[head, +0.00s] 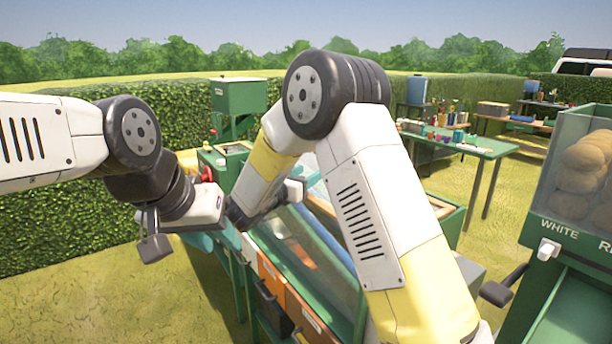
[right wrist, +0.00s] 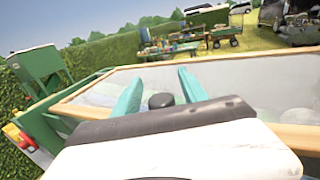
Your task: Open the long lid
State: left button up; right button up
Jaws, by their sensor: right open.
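The long lid (right wrist: 88,92) looks like a clear panel in a pale wooden frame, on top of a green bench. In the head view, the bench's clear-sided top (head: 322,262) runs away from me, and my right arm covers much of it. My right gripper (right wrist: 157,80) is open, with two teal fingers apart over the lid and nothing seen between them. I cannot tell whether they touch it. My left gripper (head: 200,241) is at the bench's left side, low beside its green edge. Its fingers are mostly hidden, and it seems apart from the lid.
A green hopper (head: 238,97) stands at the bench's far end, before a hedge. A green table (head: 476,146) with small items is at the back right. A green dispenser (head: 574,236) marked WHITE stands at the right. Grass lies between it and the bench.

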grip_shut()
dwell(1.4)
